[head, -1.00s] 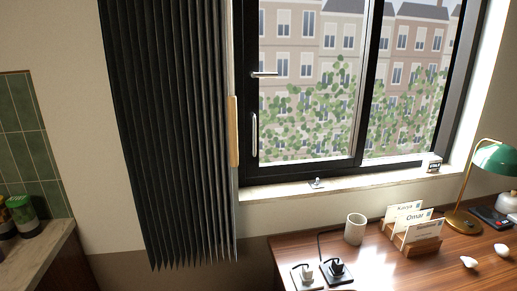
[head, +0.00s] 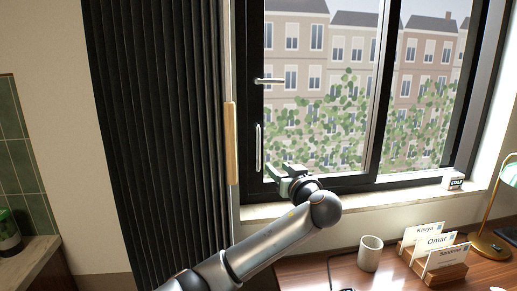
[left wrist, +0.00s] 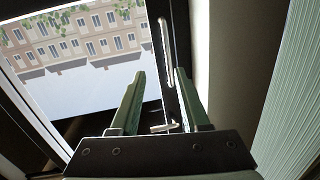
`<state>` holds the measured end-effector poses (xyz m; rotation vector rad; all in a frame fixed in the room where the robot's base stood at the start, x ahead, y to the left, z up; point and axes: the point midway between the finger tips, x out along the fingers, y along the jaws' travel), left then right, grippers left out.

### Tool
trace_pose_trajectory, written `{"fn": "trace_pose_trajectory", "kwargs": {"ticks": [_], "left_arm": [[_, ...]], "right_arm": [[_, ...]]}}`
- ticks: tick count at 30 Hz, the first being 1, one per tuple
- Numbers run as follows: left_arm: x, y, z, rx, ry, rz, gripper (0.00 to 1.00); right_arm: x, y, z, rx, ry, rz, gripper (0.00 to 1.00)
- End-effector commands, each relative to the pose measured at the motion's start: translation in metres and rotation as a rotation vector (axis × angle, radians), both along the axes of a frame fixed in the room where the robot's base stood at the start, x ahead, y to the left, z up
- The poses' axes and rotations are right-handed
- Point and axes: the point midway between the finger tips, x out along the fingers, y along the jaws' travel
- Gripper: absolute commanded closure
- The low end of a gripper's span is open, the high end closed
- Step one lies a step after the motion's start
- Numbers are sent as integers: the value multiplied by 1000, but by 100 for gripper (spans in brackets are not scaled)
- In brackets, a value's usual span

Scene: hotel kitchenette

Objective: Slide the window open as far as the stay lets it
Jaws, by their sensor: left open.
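The black-framed window (head: 318,183) has two panes side by side. The left sash carries a short silver lever (head: 268,80) and an upright silver pull bar (head: 259,148) on its left stile. My left gripper (head: 280,177) is open and empty, in front of the lower left of the sash, just right of and below the pull bar. In the left wrist view, which is upside down, the pull bar (left wrist: 164,48) lies beyond the fingertips, roughly in line with the gap, and the lever (left wrist: 163,127) shows between the fingers. The stay is not visible; my arm covers part of the sill.
A dark pleated curtain (head: 160,140) with a wooden strip (head: 231,143) hangs close left of the window. A small box (head: 454,181) stands on the sill.

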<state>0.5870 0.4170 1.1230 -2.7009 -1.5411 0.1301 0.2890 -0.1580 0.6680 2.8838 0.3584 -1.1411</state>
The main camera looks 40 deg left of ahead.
Motion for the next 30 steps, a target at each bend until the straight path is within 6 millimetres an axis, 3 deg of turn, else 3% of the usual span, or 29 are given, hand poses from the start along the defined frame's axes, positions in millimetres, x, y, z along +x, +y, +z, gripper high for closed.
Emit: {"fn": "trace_pose_trajectory", "kwargs": {"ticks": [3,6,11,24,30], "left_arm": [[-2,10,25,16,-68,46,54],[-2,15,33,21,-87,60,54],[6,31,34,22,-85,63,54],[44,104,34,20,-84,60,54],[53,119,33,19,-85,58,54]], "right_arm": [[0,0,-1,0,1,0,50],[0,0,0,-1,1,1,50],[0,-1,4,-1,-1,0,50],[1,-11,13,-14,-13,-17,50],[-1,-11,15,-14,-10,-17,50]]}}
